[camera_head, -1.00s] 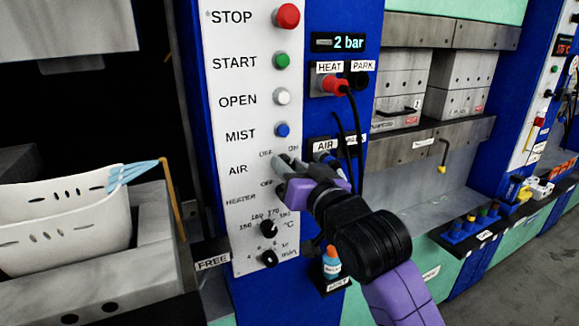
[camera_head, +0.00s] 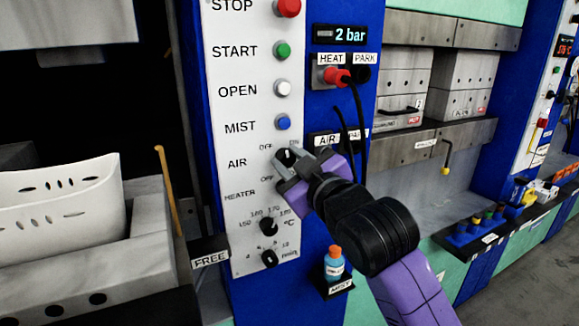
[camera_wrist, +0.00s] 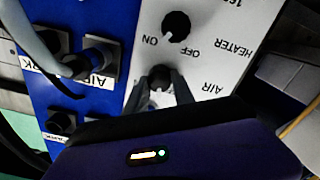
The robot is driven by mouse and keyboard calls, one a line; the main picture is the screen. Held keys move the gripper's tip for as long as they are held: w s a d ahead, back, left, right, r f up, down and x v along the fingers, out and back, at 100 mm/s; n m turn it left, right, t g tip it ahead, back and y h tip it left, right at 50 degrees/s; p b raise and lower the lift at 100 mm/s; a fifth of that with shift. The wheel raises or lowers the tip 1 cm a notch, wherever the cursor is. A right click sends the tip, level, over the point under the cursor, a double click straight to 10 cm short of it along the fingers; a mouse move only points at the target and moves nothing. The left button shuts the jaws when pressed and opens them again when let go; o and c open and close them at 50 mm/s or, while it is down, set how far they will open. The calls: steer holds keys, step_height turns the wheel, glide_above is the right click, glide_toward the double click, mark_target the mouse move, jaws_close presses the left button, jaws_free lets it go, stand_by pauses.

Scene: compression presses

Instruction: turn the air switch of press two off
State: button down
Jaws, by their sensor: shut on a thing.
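The air switch of press two is a dark knob (camera_head: 287,156) in the AIR row of the white panel (camera_head: 237,110). It also shows between the fingertips in the wrist view (camera_wrist: 160,83). My gripper (camera_head: 286,160) is shut on this knob, a finger on each side, and it also shows in the wrist view (camera_wrist: 160,80). Which way the knob points is hard to tell.
The heater knob (camera_wrist: 176,26) is close by, hidden behind my gripper in the head view. Red, green, white and blue buttons sit above. Black hoses (camera_head: 360,125) hang right of the panel. A blue bottle (camera_head: 334,264) stands below my wrist. A white basket (camera_head: 60,215) is at left.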

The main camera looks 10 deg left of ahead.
steer(key=shift+f+n+b, duration=0.15)
steer(key=shift+n+b, duration=0.4)
steer(key=shift+n, duration=0.95)
steer(key=c, duration=1.1)
jaws_free()
steer(key=shift+o, duration=0.2)
steer(key=b+v, duration=0.1)
steer(key=v, duration=0.6)
steer(key=shift+s+d, duration=0.2)
steer(key=shift+s, duration=0.15)
